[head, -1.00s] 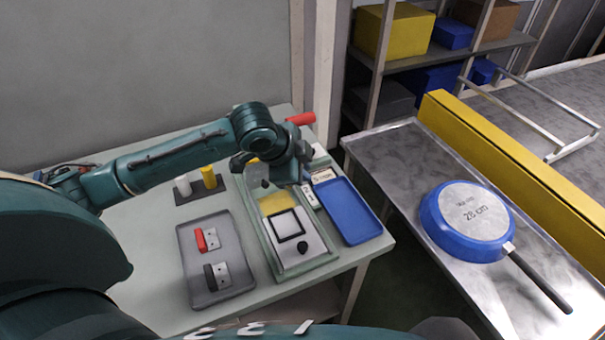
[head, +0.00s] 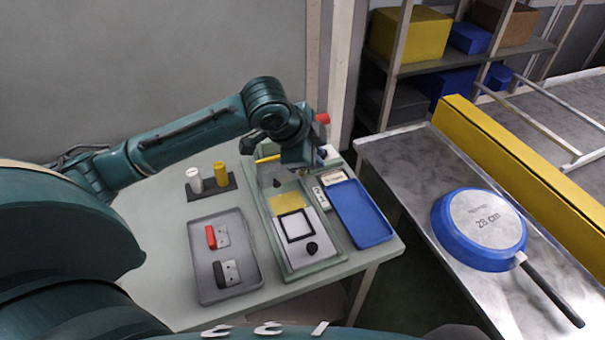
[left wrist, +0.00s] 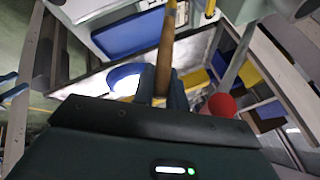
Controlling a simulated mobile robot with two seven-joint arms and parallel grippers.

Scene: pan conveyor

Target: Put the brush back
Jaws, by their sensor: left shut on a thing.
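My left gripper (head: 276,158) is above the far end of the green-framed fixture (head: 283,240) on the table. In the left wrist view its two fingers (left wrist: 163,84) are shut on a slim wooden-yellow handle (left wrist: 166,48), which I take to be the brush. In the head view only a short yellow piece (head: 267,159) of it shows beside the hand. The brush's bristle end is not clearly seen. The fixture holds a yellow patch and a pale plate with a black square outline and a dark knob. My right gripper is not in view.
A grey tray (head: 204,287) holds a red-handled and a black-handled tool. A dark holder (head: 211,190) carries a white and a yellow cylinder. A blue tray (head: 352,196) lies right of the fixture. A blue pan (head: 448,231) lies upside down on the metal conveyor (head: 400,160).

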